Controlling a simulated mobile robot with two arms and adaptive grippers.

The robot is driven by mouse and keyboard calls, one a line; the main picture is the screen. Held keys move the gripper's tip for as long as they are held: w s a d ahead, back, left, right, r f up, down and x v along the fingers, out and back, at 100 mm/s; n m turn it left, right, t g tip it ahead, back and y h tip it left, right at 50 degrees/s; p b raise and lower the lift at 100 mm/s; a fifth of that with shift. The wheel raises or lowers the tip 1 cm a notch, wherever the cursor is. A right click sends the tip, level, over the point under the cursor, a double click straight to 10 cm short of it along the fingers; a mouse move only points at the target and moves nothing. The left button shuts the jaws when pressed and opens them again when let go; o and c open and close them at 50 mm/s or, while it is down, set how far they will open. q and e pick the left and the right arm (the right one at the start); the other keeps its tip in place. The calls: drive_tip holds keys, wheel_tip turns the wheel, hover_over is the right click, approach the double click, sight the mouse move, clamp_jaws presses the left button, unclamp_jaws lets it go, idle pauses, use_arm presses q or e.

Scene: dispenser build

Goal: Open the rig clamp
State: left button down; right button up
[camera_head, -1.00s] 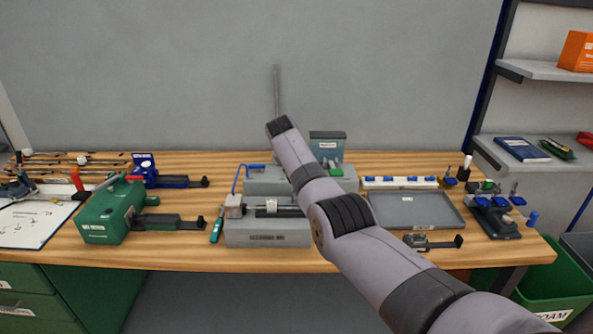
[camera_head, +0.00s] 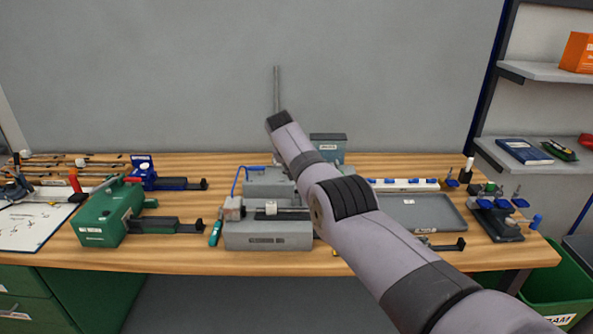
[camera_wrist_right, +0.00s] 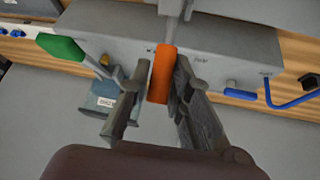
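The clamp's lever appears as an orange grip (camera_wrist_right: 161,75) in the right wrist view, in front of a grey box (camera_wrist_right: 218,55). My right gripper (camera_wrist_right: 163,68) has one finger on each side of the orange grip. The fingers look parted, with a narrow gap showing at the left finger; contact at the tips is unclear. In the head view my right arm hides this gripper and the orange grip. A grey rig box (camera_head: 268,236) with a small white-labelled part on top stands at the front middle of the bench. My left gripper is not in view.
A green machine (camera_head: 110,212) and a blue clamp-like device (camera_head: 157,177) stand to the left. A grey tray (camera_head: 450,213) lies to the right beside a dark tool stand (camera_head: 498,222). A blue bent hose (camera_wrist_right: 290,98) and green part (camera_wrist_right: 60,46) flank the gripper.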

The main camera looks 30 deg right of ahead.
drive_tip(key=o, duration=0.3)
drive_tip(key=shift+f, duration=0.1)
drive_tip(key=v, duration=1.2)
idle(0.6)
